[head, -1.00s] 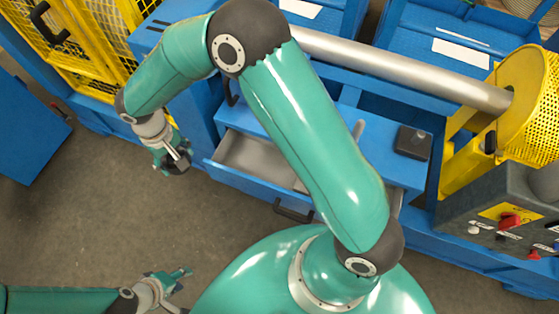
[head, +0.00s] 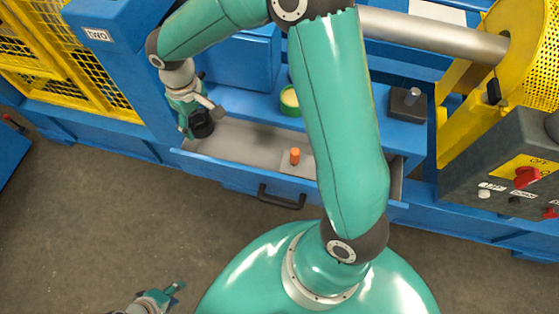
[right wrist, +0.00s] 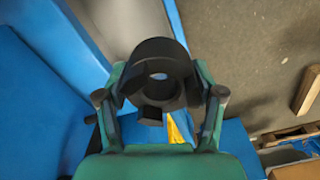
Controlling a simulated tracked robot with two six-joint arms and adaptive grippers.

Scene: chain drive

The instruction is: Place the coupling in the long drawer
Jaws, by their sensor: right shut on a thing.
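The coupling is a thick black ring (right wrist: 158,62), gripped between the two fingers of my right gripper (right wrist: 161,95) in the right wrist view. In the head view my right gripper (head: 203,112) points down at the left end of the open long drawer (head: 230,172). The coupling (head: 202,128) shows there as a dark piece below the fingers, over or at the drawer's left end. I cannot tell whether it touches the drawer floor. My left gripper (head: 160,298) is low in the head view, away from the drawer; its fingers are too small to judge.
The drawer holds a grey plate with an orange-topped peg (head: 295,156); the floor left of it is bare. My right arm hides the drawer's right part. A green round container (head: 290,101) and a dark block with a pin (head: 408,104) sit on the ledge behind.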

